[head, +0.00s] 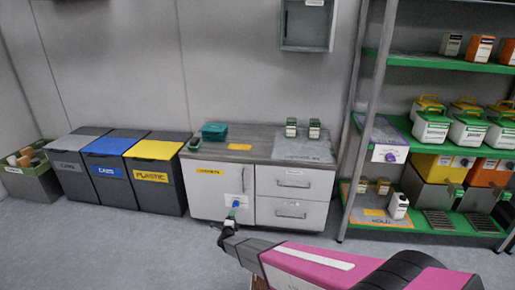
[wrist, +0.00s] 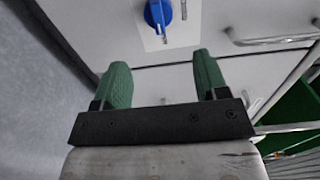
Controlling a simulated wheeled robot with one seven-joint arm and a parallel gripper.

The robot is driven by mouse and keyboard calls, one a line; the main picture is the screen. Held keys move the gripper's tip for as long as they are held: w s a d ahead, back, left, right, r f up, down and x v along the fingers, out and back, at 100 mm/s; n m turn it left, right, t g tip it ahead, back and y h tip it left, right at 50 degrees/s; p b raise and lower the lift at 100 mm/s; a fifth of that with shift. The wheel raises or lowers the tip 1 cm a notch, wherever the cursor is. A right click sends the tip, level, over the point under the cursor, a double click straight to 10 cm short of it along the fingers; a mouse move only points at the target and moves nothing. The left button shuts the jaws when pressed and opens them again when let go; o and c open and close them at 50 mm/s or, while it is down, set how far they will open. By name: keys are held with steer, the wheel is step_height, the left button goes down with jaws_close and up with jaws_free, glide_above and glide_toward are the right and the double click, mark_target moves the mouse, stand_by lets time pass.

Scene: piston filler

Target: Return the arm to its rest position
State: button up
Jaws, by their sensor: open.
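My gripper (head: 232,212) is at the end of my pink and black arm, which reaches in from the lower right of the head view. It is in front of the cabinet (head: 222,178), near the blue knob (head: 236,203) on its door. In the wrist view my gripper (wrist: 160,82) has its two green fingers apart with nothing between them. The blue knob (wrist: 158,13) shows beyond the fingertips on a white plate. A gap between fingers and knob seems to show, but its depth is hard to judge.
A worktop (head: 255,153) carries a teal box (head: 214,131) and two small bottles. Three bins (head: 152,180) and a green crate (head: 28,178) stand at left. A green shelf rack (head: 440,62) stands at right. Drawer handles (head: 291,216) face my arm. The floor in front is clear.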

steer(key=s+d+r+n+g+y, duration=0.3)
steer(key=d+r+n+g+y, duration=0.35)
steer(key=d+r+n, duration=0.8)
steer(key=s+d+r+n+g+h, duration=0.2)
steer(key=s+d+r+g, duration=0.3)
steer(key=s+d+r, duration=0.3)
steer(key=s+d+r+n+g+h, duration=0.2)
steer(key=s+d+r+g, duration=0.4)
steer(key=s+d, duration=1)
steer(key=shift+s+d+r+h, duration=0.15)
steer(key=shift+d+r+h, duration=0.5)
steer(key=shift+d+r, duration=0.3)
steer(key=shift+f, duration=0.15)
